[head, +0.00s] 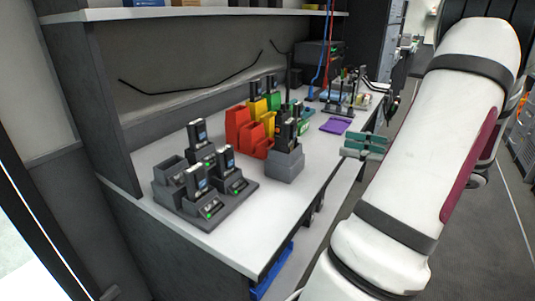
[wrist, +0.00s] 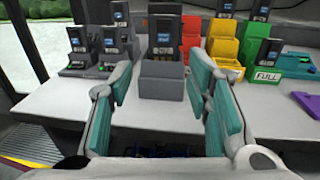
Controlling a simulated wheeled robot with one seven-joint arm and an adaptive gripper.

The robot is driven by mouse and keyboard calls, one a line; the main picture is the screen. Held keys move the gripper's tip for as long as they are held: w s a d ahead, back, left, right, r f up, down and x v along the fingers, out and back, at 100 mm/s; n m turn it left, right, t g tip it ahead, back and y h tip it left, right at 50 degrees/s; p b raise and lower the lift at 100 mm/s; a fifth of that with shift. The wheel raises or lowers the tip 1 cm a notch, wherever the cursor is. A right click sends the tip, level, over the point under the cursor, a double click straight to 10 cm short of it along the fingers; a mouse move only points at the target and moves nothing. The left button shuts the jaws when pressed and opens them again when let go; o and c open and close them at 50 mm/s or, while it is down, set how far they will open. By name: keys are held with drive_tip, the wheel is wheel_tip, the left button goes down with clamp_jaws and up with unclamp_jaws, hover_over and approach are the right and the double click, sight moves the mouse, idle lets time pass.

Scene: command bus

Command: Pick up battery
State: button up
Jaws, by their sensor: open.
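Several black batteries with blue-and-white labels stand upright. One battery (wrist: 164,24) is in a small grey bin (wrist: 162,84), between my fingers in the wrist view but farther ahead. The grey bin also shows in the head view (head: 285,166), with dark batteries (head: 285,134) in it. Other batteries (head: 226,158) stand in a grey charging station (head: 215,214) with green lights at the near left; they also show in the wrist view (wrist: 111,40). My gripper (wrist: 161,80) has teal fingers spread wide, with nothing between them. In the head view my gripper (head: 363,146) is beside the counter's right edge.
The white counter (head: 247,231) has bare space at its near end. Red bins (head: 237,128), yellow bins and green bins stand behind the grey bin, some with batteries. A purple item (head: 336,125) lies farther along. A shelf (head: 190,13) overhangs the back. My arm fills the head view's right.

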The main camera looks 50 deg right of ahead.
drive_tip(key=b, duration=0.2)
approach(295, 134)
drive_tip(key=w, duration=0.2)
drive_tip(key=shift+m+h, duration=0.4)
drive_tip(key=shift+w+a+b, duration=0.25)
drive_tip(key=shift+w+b, duration=0.1)
drive_tip(key=shift+w, duration=0.6)
drive_tip(key=shift+w+a+b, duration=0.3)
drive_tip(key=shift+w, duration=0.6)
drive_tip(key=shift+w+a+b, duration=0.25)
drive_tip(key=shift+w+b, duration=0.1)
drive_tip(key=shift+w, duration=0.6)
clamp_jaws()
